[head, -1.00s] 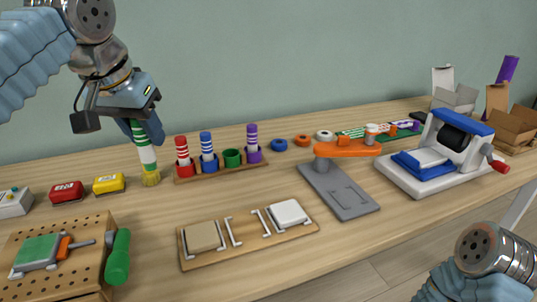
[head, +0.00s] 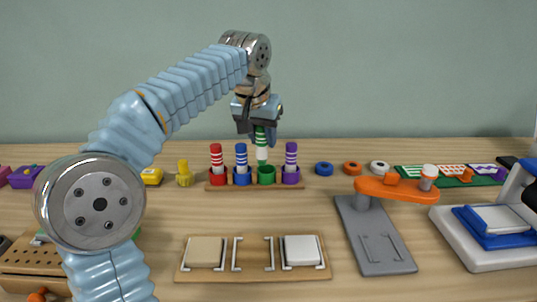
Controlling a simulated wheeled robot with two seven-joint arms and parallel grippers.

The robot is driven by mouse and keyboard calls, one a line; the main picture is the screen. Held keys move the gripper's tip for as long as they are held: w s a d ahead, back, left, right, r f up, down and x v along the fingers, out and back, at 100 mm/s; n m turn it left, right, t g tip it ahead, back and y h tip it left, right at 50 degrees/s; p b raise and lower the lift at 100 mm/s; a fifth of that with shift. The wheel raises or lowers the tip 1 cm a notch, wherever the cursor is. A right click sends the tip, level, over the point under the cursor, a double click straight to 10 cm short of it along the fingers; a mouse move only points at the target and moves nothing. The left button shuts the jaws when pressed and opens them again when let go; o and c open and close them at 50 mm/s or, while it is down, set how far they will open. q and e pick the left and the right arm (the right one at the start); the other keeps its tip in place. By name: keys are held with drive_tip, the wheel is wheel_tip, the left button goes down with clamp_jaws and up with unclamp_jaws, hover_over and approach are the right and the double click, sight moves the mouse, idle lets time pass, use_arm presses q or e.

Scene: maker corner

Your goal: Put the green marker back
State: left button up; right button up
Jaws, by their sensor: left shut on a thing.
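My left gripper (head: 262,130) is shut on the green-and-white striped marker (head: 262,152), which hangs upright with its white part down. The wooden marker rack (head: 255,188) stands at the back of the bench. It has a red, a blue, a green and a purple cup. The green cup (head: 266,175) holds no other marker, and the held marker's lower end is right at or just above its rim. I cannot tell whether it has entered. The red marker (head: 217,156), blue marker (head: 241,156) and purple marker (head: 291,154) stand in their own cups.
A yellow piece (head: 184,175) stands left of the rack. Blue, orange and white rings (head: 380,167) lie to its right. A wooden board with two pads (head: 252,270) lies in front. A grey plate with an orange arm (head: 375,235) stands front right.

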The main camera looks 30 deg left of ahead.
use_arm(q)
drive_tip(key=shift+d+b+x, duration=0.2)
drive_tip(key=shift+b+x, duration=0.1)
drive_tip(key=shift+x, duration=2.9)
drive_tip(key=shift+f, duration=0.15)
drive_tip(key=o, duration=0.7)
drive_tip(key=shift+o, duration=0.2)
drive_tip(key=shift+r, duration=0.25)
drive_tip(key=p+v, duration=0.2)
drive_tip(key=v, duration=0.9)
drive_tip(key=shift+s+r, duration=0.2)
drive_tip(key=shift+r, duration=0.15)
